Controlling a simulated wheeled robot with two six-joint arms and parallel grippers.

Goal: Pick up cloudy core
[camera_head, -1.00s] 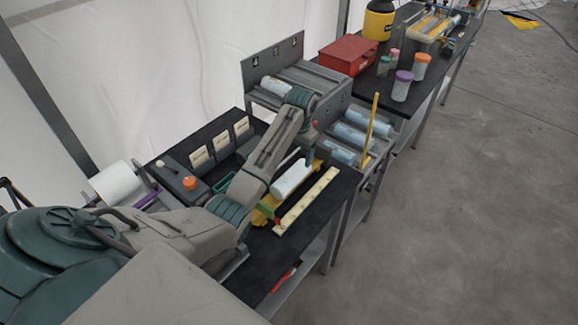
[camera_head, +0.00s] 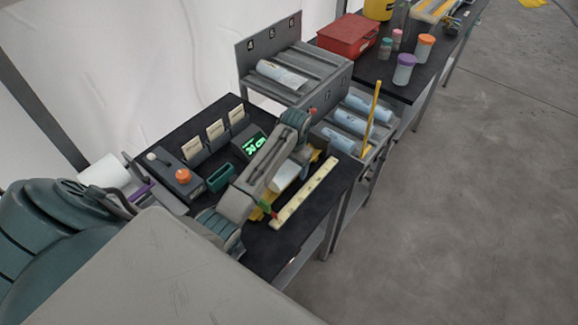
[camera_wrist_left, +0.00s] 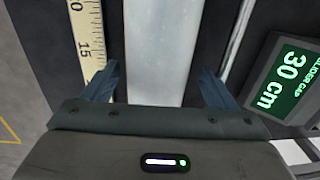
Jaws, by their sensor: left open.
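A pale, whitish-blue cylinder (camera_head: 286,179), which looks like the cloudy core, lies in a yellow cradle on the near black-topped table. My left arm reaches over it and hides part of it. In the left wrist view the core (camera_wrist_left: 160,50) runs up the picture between the fingers of my left gripper (camera_wrist_left: 160,76). The fingers are open, one on each side of it, with visible gaps. I cannot tell how far above the core they are. My right gripper is not in view.
A cream ruler (camera_head: 306,193) lies beside the cradle. A display (camera_head: 252,146) reading 30 cm stands behind the arm. Other cores (camera_head: 281,74) lie on the grey rack, several on its lower shelf (camera_head: 343,139). A red box (camera_head: 347,36) and capped jars (camera_head: 404,69) stand farther back.

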